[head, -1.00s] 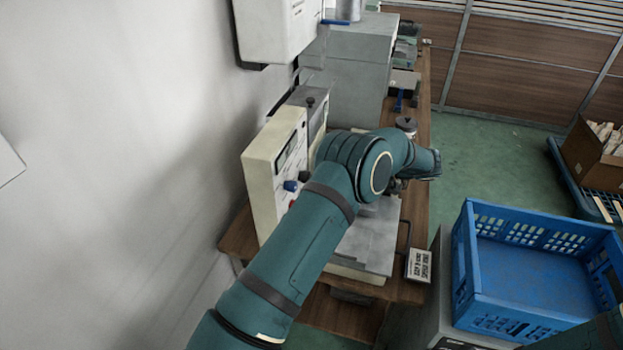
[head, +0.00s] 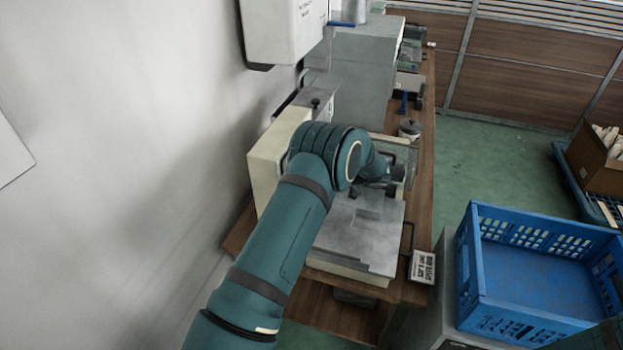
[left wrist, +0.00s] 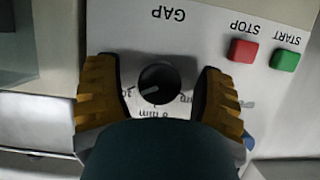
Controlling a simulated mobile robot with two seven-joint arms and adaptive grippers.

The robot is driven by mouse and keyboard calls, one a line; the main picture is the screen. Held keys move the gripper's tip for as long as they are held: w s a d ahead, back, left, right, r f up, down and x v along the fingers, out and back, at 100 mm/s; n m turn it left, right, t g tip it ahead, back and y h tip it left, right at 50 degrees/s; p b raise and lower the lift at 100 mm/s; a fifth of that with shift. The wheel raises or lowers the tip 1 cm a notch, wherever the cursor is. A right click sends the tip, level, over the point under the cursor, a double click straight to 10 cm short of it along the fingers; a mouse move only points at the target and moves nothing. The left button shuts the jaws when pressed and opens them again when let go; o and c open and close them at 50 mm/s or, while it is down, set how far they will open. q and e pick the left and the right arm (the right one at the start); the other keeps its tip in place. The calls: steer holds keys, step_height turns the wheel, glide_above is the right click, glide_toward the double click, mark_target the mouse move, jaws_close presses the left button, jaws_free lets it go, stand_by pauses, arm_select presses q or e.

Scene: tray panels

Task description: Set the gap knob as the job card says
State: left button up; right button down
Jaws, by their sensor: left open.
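The gap knob (left wrist: 160,84) is round and black with a pale pointer line. It sits on the cream panel (left wrist: 215,25) under the upside-down word GAP in the left wrist view. Its pointer line lies toward the lower left of the picture; the scale around it is partly covered. My left gripper (left wrist: 162,78) is open, with its yellow-brown fingers on either side of the knob and gaps showing between. In the head view my left arm hides the knob and the panel's face.
A red STOP button (left wrist: 243,50) and a green START button (left wrist: 285,60) are close beside the right finger. A grey plate (head: 358,235) lies before the panel box (head: 268,160). A blue crate (head: 478,285) stands to the right of the bench.

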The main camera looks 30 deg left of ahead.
arm_select(q)
steer(key=c, duration=1.2)
